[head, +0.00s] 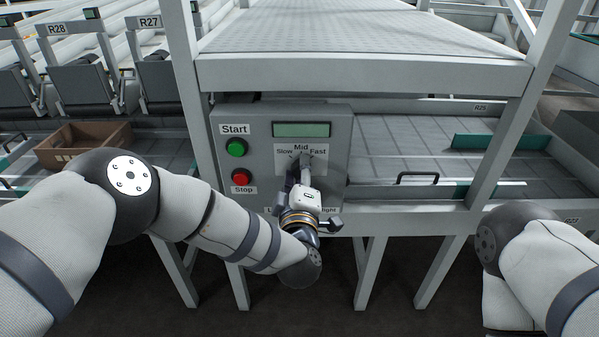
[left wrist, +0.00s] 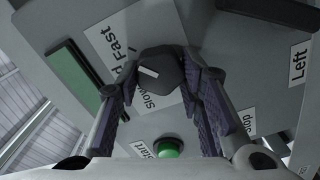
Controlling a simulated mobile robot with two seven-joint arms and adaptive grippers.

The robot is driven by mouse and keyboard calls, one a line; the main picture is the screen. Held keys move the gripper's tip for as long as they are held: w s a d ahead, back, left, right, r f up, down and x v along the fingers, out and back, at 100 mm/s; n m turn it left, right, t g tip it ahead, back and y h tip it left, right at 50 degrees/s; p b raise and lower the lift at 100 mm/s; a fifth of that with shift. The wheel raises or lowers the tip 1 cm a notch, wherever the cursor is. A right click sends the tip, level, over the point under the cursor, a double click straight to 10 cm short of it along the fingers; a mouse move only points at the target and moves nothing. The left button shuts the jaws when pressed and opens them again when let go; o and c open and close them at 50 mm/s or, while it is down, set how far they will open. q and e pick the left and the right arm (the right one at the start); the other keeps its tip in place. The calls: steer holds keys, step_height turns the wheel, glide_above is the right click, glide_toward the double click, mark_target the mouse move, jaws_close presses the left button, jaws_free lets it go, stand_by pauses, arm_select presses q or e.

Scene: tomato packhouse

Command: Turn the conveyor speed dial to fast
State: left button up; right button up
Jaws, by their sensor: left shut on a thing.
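The grey control box (head: 229,120) has the speed dial labels Slow, Mid and Fast on a white plate below a green display. My left gripper (head: 302,168) is at the dial and hides most of it in the head view. In the left wrist view the dark dial (left wrist: 163,68) sits between the fingers of my left gripper (left wrist: 160,82), which is shut on it. The dial's white mark is on its left side in that view, roughly toward Mid, between the Slow and Fast labels. My right gripper is out of view; only my right arm shows.
A green Start button (head: 236,148) and a red Stop button (head: 241,177) are left of the dial. A dark switch (head: 329,225) sits low on the box beside my wrist. The white conveyor frame (head: 370,77) overhangs the box. A brown crate (head: 84,143) stands at left.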

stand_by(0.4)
arm_select(q)
steer(key=o, duration=1.2)
steer(key=shift+c, duration=0.2)
steer(key=s, duration=1.2)
